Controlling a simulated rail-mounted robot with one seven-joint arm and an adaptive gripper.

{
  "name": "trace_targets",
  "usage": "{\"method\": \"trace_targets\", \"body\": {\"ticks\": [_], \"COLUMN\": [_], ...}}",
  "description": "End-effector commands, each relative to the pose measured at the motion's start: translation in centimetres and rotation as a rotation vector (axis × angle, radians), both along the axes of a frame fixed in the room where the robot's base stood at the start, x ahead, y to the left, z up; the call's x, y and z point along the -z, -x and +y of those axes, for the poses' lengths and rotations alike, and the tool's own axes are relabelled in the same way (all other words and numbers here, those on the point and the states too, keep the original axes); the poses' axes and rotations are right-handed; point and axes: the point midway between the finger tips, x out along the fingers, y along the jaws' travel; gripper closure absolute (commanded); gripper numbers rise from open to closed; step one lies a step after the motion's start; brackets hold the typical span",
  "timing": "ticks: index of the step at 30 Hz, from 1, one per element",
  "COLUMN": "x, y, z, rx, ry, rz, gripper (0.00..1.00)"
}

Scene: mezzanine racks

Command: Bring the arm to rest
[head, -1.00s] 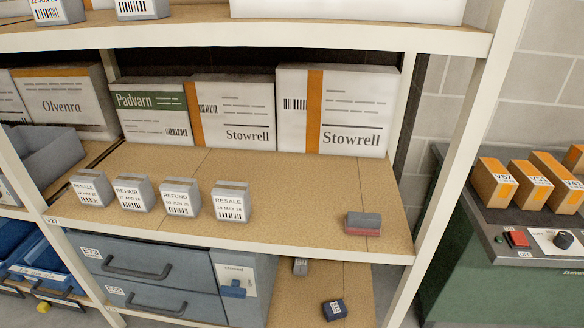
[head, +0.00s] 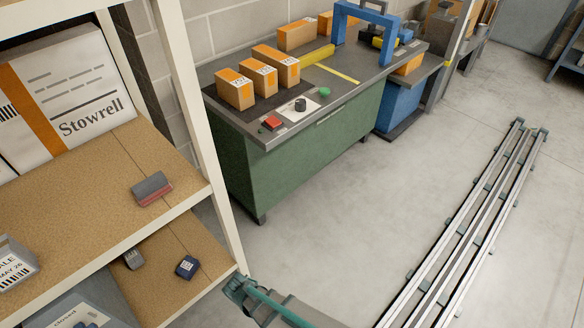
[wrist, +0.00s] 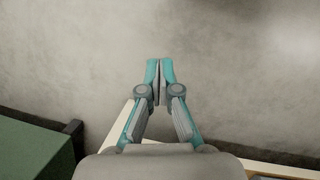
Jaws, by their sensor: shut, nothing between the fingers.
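My gripper (wrist: 160,84) shows in the wrist view with its two teal-tipped fingers together and nothing between them. Beyond the fingertips is bare grey floor. In the head view a teal and grey part of my arm shows at the bottom centre, just right of the shelf rack's front post (head: 188,110). It is clear of the items on the shelf. The fingertips cannot be made out in the head view.
A green workbench (head: 290,160) with orange-banded boxes (head: 233,90), a red button (head: 272,123) and a blue frame (head: 338,22) stands at the back. A red and grey block (head: 151,189) lies on the shelf. Floor rails (head: 470,235) run at right, with open floor between.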

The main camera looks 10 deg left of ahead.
Motion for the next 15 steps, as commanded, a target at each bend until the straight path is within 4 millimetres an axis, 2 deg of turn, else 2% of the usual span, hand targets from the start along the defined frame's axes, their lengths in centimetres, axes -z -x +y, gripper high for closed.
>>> {"method": "trace_targets", "body": {"ticks": [1, 3, 10, 15], "x": [-0.4, -0.5, -1.0, -1.6], "y": [-0.2, -0.3, 0.5, 1.9], "z": [-2.4, -5.0, -12.9, -17.9], "rx": [0.072, 0.166, 0.446, 0.620], "ry": [0.012, 0.024, 0.061, 0.081], "rz": [0.014, 0.034, 0.100, 0.155], "gripper": [1.00, 1.00, 1.00, 1.00]}}
